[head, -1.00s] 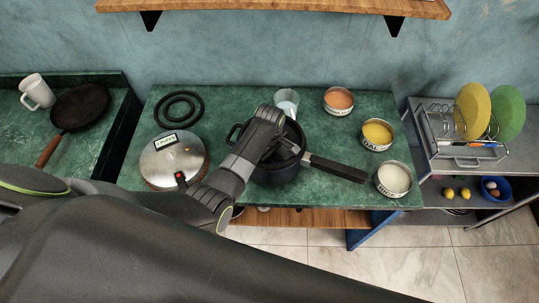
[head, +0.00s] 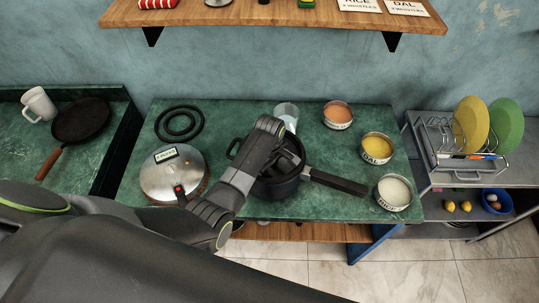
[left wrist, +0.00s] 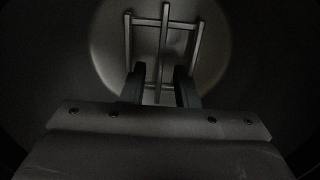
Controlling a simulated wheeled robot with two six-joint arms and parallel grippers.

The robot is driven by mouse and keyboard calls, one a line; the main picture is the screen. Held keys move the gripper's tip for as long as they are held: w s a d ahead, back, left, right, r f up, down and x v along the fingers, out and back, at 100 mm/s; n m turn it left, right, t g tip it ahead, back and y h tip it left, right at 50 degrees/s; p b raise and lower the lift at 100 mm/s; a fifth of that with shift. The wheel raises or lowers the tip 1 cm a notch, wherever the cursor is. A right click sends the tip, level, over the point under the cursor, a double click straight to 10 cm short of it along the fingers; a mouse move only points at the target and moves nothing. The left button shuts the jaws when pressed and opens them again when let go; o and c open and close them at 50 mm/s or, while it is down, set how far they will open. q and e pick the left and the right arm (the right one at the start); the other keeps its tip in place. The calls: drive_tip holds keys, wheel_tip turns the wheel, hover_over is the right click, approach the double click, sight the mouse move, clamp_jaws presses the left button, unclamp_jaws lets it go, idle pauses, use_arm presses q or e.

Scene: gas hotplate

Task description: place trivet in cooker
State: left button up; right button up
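The cooker is a black pot (head: 277,188) with a long handle (head: 338,182), standing on the green counter. The trivet (left wrist: 164,40) shows in the left wrist view as a small grey frame of bars over the pale round floor of the cooker. In the head view I cannot make it out clearly. My left gripper (left wrist: 160,72) reaches down into the cooker. Its two fingers stand apart, one on each side of the trivet's middle bar, with gaps visible between bar and fingers. My right gripper is not in view.
The cooker lid (head: 174,174) and a black ring (head: 180,124) lie left of the cooker. A clear glass (head: 287,115) stands behind it. Bowls of orange (head: 338,115), yellow (head: 377,148) and white (head: 393,191) food stand to the right. A wooden shelf (head: 270,16) hangs above.

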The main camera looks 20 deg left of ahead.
sight(270, 172)
use_arm(q)
wheel_tip(270, 172, up, 11)
drive_tip(key=shift+b, duration=0.4)
drive_tip(key=shift+f, duration=0.1)
